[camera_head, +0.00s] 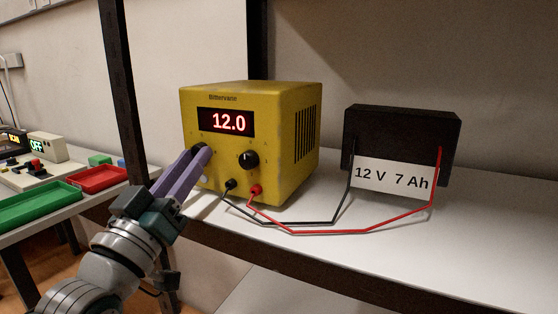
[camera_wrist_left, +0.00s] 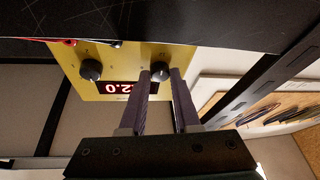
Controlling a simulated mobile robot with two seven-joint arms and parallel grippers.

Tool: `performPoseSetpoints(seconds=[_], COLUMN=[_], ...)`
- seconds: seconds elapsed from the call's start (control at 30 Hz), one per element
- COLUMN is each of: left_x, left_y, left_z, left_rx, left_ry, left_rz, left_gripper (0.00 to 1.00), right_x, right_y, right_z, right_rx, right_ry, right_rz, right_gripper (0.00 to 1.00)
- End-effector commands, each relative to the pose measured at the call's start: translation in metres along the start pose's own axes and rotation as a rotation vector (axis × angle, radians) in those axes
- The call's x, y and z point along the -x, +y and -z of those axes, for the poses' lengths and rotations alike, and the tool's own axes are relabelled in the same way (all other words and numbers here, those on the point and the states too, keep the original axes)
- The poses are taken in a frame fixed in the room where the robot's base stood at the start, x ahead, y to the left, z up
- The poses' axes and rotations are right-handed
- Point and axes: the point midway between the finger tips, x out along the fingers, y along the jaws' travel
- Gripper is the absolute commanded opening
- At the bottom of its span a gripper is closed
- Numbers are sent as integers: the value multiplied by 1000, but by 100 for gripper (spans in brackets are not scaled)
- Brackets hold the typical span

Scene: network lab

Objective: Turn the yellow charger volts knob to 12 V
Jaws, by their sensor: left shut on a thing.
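The yellow charger (camera_head: 262,180) stands on the white shelf, and its red display (camera_head: 228,122) reads 12.0. My left gripper (camera_head: 200,149) is at the left knob on the charger's front, and its purple fingers mostly hide that knob in the head view. In the left wrist view the black knob (camera_wrist_left: 160,77) sits between the two fingertips, and the gripper (camera_wrist_left: 160,72) is shut on it. The second black knob (camera_head: 249,159) is free, to the right below the display; it also shows in the left wrist view (camera_wrist_left: 91,69). My right gripper is not in view.
A black battery (camera_head: 400,135) labelled 12 V 7 Ah stands to the right. A black lead (camera_head: 300,222) and a red lead (camera_head: 330,233) run from the charger's terminals to it, across the shelf front. A dark shelf post (camera_head: 125,90) rises left of the charger.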

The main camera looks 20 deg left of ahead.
Motion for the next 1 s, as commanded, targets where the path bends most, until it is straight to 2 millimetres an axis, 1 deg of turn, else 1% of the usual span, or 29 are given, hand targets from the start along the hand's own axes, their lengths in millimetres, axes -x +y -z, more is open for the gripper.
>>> performPoseSetpoints(seconds=[0.17, 0.2, 0.47, 0.67, 0.77, 0.87, 1.0], left_x=[0, 0, 0, 0, 4, 16, 45], left_y=[0, 0, 0, 0, 0, 0, 0], left_z=[-1, -1, 0, 0, -1, -1, -2], left_rx=[0, 0, 1, 1, 1, 1, 1], left_ry=[-3, -3, -1, -1, -3, -5, -6], left_rz=[1, 2, 1, 1, 1, 2, 2], left_gripper=[0, 32, 61, 61, 61, 61, 61], right_x=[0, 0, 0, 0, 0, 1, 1], right_y=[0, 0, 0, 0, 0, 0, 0], right_z=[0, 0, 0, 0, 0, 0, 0], right_rx=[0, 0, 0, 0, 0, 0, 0], right_ry=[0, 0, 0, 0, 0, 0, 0], right_rz=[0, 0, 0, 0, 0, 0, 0], right_gripper=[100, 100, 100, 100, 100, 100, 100])
